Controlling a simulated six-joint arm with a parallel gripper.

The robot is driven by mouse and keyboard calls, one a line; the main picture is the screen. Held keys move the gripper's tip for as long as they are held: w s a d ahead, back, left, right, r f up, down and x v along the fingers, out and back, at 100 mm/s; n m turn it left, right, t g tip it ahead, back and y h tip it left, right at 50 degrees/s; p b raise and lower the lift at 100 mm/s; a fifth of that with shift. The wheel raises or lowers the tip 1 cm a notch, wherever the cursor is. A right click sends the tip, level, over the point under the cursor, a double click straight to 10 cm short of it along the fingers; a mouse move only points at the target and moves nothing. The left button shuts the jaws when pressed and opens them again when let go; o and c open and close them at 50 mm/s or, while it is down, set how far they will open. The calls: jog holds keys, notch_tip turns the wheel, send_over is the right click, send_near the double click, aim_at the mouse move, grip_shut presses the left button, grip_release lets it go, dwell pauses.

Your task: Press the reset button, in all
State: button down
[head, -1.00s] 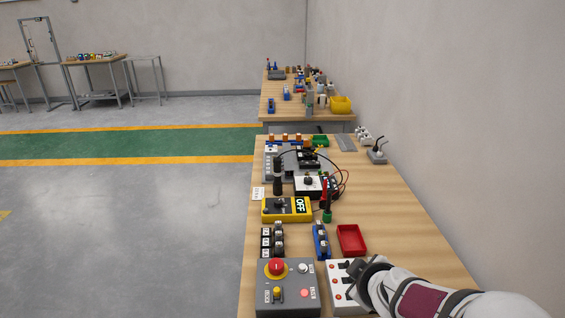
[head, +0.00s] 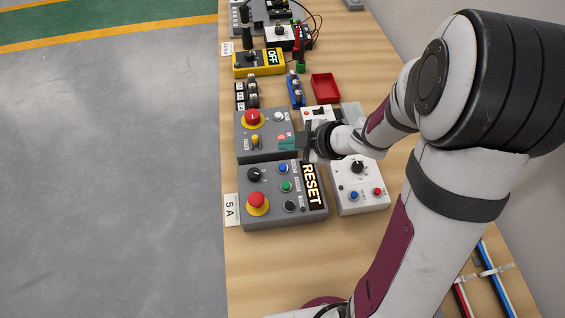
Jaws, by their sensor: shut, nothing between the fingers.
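A grey control box (head: 240,219) with a large RESET plate (head: 312,186) along its right side stands on the bench beside a "5 A" card. On it are a blue button (head: 283,168), a green button (head: 286,186), a black button (head: 290,206), a black knob (head: 253,174) and a red mushroom button (head: 257,202) on yellow. The small labels beside the buttons are too small to read. My gripper (head: 288,143) is shut and empty. It appears over the right front part of another grey box (head: 247,143) just beyond, partly hiding it. I cannot tell whether it touches that box.
Beyond are a red tray (head: 325,87), blue parts and a yellow OFF box (head: 258,62).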

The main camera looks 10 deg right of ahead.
jog(key=shift+f, duration=2.95)
jog(key=shift+f, duration=0.1)
jog(key=shift+f, duration=0.3)
jog(key=shift+f, duration=0.5)
jog(key=shift+r, duration=0.9)
notch_tip(320, 180, up, 5)
jog(key=shift+r, duration=0.1)
dwell(0.5)
